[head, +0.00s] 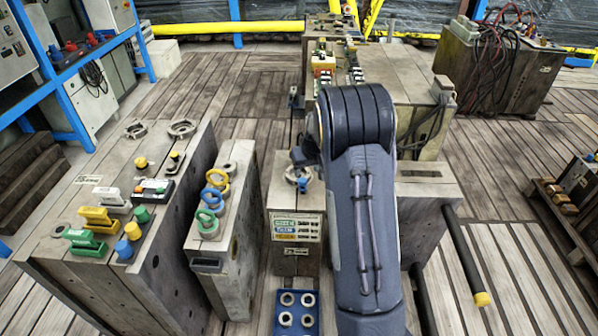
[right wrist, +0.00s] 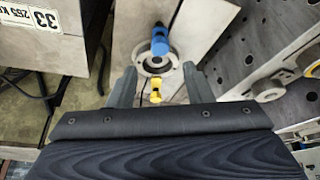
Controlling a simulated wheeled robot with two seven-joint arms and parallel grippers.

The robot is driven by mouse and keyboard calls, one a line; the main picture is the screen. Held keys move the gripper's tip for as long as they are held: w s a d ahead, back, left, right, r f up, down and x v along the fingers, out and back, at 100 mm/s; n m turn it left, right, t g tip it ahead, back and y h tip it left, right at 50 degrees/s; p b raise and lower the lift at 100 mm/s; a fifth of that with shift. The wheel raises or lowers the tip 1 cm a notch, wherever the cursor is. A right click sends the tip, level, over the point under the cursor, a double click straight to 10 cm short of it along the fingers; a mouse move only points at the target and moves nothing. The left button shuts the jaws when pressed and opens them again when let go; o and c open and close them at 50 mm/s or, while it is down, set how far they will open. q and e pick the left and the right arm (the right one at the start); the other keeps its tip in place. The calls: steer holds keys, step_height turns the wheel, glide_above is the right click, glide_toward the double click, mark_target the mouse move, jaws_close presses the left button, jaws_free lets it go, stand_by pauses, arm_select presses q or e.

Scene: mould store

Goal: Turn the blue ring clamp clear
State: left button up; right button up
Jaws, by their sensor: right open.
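The blue ring clamp (right wrist: 159,42) is a small blue piece at the far edge of a grey metal ring (right wrist: 143,65) in the right wrist view. A yellow clamp (right wrist: 156,90) sits at the near edge of that ring. In the head view the blue clamp (head: 303,184) shows on the ring atop a narrow block (head: 284,196). My right gripper (right wrist: 159,88) is open above this block, fingers apart on either side of the yellow clamp; the blue clamp lies ahead of them, not gripped. In the head view the forearm hides most of this gripper. My left gripper is not in view.
Left of the block stands a narrow mould with yellow, blue (head: 211,197) and green rings. A wider mould (head: 85,215) carries coloured handles and knobs. A blue tray (head: 274,328) with several metal rings lies in front. A black bar (head: 462,255) with yellow tip projects at right.

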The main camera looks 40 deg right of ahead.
mark_target(303, 181)
steer(key=b+x, duration=0.1)
steer(key=x, duration=0.5)
steer(key=shift+f, duration=0.45)
